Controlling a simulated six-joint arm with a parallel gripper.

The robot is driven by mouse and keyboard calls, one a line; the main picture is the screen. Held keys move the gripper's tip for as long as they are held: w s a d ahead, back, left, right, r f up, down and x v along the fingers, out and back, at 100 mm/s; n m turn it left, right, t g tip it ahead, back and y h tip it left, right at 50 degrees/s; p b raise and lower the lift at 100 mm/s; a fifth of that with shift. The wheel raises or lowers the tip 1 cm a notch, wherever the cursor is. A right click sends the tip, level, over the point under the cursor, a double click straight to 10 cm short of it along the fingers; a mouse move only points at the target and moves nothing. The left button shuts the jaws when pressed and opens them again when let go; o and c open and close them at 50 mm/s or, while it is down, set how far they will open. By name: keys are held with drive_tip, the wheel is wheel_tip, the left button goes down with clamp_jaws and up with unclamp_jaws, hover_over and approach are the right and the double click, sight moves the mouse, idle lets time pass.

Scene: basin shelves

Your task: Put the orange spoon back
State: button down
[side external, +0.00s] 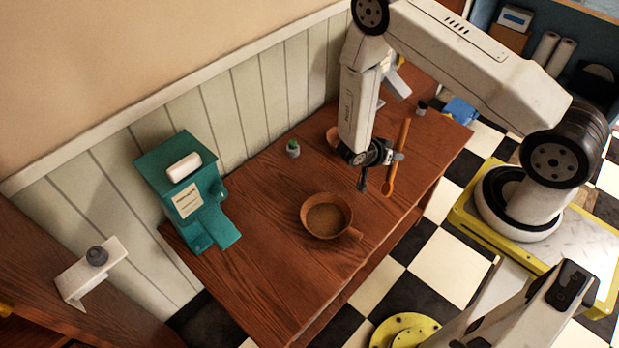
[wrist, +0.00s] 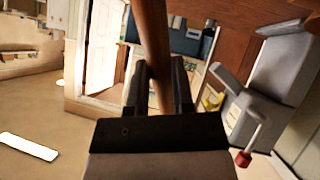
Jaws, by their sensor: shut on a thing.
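The orange spoon (side external: 389,185) is in the side view, hanging upright but slightly tilted, bowl end down, above the right part of the wooden table. My gripper (side external: 394,157) is shut on its handle from the left. In the wrist view, the spoon's handle (wrist: 153,30) stands between the two dark fingers of my gripper (wrist: 158,88) and runs out past the top edge. The spoon's bowl is outside the wrist view. I cannot tell exactly how high the spoon is above the tabletop.
A brown handled cup (side external: 326,216) stands on the wooden table (side external: 270,255), front of centre. A teal machine (side external: 183,190) stands at the table's left end. A small green-topped jar (side external: 293,148) is near the wall. A blue item (side external: 459,111) is at the far right end.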

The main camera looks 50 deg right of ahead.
drive_tip(key=shift+f, duration=0.1)
drive_tip(key=shift+f, duration=1.7)
drive_tip(key=shift+f, duration=0.15)
drive_tip(key=shift+c, duration=2.4)
unclamp_jaws()
drive_tip(key=shift+r, duration=0.2)
drive_tip(key=v, duration=1.2)
drive_tip(key=shift+r, duration=0.15)
